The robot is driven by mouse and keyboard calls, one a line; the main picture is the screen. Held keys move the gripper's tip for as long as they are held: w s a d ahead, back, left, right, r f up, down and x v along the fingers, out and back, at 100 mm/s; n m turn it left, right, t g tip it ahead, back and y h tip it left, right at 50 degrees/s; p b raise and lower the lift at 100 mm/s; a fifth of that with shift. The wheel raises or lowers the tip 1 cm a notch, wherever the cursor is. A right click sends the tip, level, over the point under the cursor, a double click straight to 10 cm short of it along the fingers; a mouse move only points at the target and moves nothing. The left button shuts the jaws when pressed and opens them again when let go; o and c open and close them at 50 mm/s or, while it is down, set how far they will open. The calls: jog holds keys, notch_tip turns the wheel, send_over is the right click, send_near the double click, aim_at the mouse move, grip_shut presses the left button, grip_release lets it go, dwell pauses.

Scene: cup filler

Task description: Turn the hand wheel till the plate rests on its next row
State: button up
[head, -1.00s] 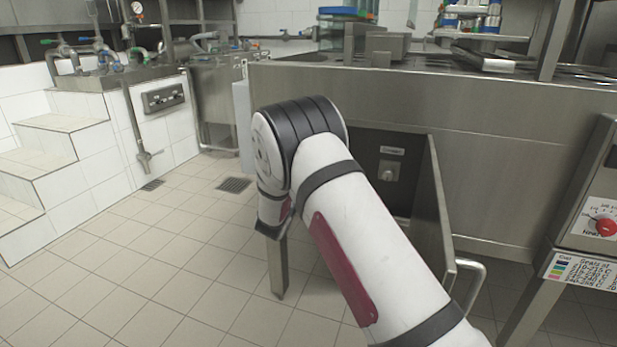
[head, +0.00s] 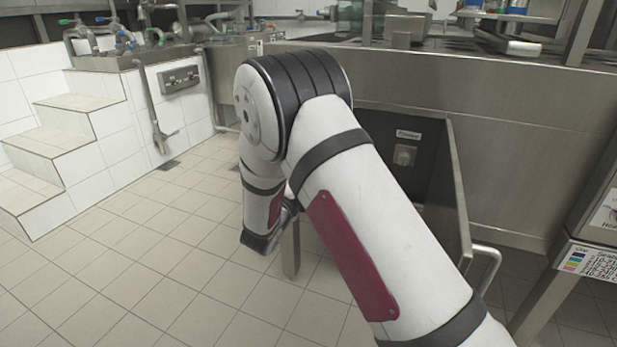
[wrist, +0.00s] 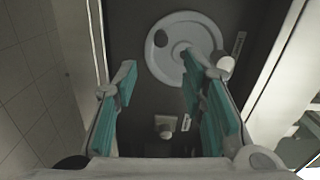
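In the wrist view a pale round hand wheel (wrist: 171,66) is mounted on a dark panel. It has a dark round opening left of its hub and a whitish knob (wrist: 225,65) at its right edge. My gripper (wrist: 158,72) is open, its teal-padded fingers spread with nothing between them. The right finger overlaps the wheel's lower right part in the picture; the left finger is left of the wheel. I see no clear contact. In the head view the wheel and gripper are hidden behind my arm. I cannot make out the plate or its rows.
A small labelled fitting (wrist: 163,127) sits on the panel below the wheel; one like it shows in the head view (head: 403,155). An open steel side panel (head: 455,200) with a bar handle stands right of my arm. Tiled floor (head: 130,270) is clear on the left.

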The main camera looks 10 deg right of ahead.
jog(key=c, duration=0.8)
jog(key=shift+w+a+r+n+p, duration=0.1)
jog(key=shift+w+r+n+p, duration=0.1)
jog(key=shift+n+p, duration=0.5)
grip_shut()
jog(key=w+a+r+n+p, duration=0.1)
jog(key=a+r+n+p, duration=0.15)
jog(key=n+p, duration=0.65)
jog(key=w+a+r+n+p, duration=0.2)
jog(key=r+n+p, duration=0.15)
jog(key=n, duration=1.15)
jog(key=w+d+f+b, duration=0.3)
jog(key=w+d, duration=0.3)
jog(key=d, duration=0.2)
jog(key=shift+w+d+g+b, duration=0.25)
jog(key=shift+d+g+b, duration=0.15)
jog(key=shift+b, duration=0.4)
